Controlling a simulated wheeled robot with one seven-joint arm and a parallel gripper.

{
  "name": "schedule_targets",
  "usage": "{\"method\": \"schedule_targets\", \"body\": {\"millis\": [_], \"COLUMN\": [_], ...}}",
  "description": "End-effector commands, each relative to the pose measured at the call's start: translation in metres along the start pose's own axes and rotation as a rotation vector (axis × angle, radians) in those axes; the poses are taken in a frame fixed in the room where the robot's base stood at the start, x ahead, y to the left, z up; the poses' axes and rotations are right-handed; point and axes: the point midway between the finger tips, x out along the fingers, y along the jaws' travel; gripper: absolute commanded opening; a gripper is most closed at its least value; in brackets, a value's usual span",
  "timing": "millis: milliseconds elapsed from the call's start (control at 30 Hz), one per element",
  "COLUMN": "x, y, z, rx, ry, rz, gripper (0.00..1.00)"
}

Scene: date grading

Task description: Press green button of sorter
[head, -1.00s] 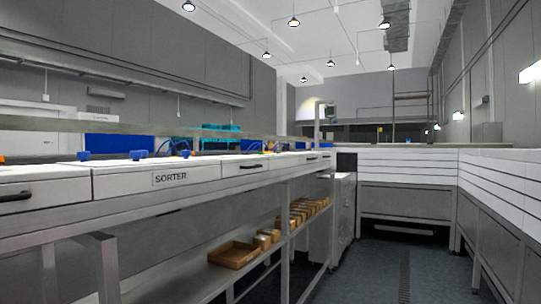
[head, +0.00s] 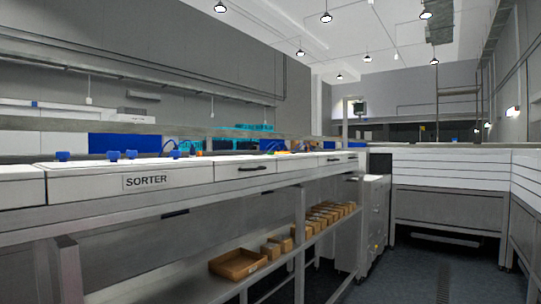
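A long metal bench runs along the left, and a drawer-like front panel on it carries the label SORTER (head: 146,181). Small blue parts (head: 113,155) stand on top of the sorter, with a bluish, partly hidden item (head: 180,149) to their right. An orange spot (head: 197,147) shows just beyond. I cannot make out a green button in this view. My gripper does not show.
Under the bench, a lower shelf (head: 190,284) holds a brown tray (head: 238,262) and a row of small brown boxes (head: 325,214). A white-topped counter (head: 450,170) closes the aisle ahead. The dark floor (head: 400,280) in the aisle is clear.

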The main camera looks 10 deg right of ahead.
Motion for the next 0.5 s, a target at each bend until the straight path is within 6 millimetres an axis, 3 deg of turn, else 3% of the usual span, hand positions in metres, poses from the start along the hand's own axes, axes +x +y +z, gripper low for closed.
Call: {"method": "schedule_targets", "body": {"millis": [33, 67, 500], "x": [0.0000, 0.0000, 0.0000], "y": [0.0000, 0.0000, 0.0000], "z": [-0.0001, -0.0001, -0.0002], "rx": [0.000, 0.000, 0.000], "ry": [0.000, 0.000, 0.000], "rz": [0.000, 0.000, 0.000], "gripper": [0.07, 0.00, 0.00]}}
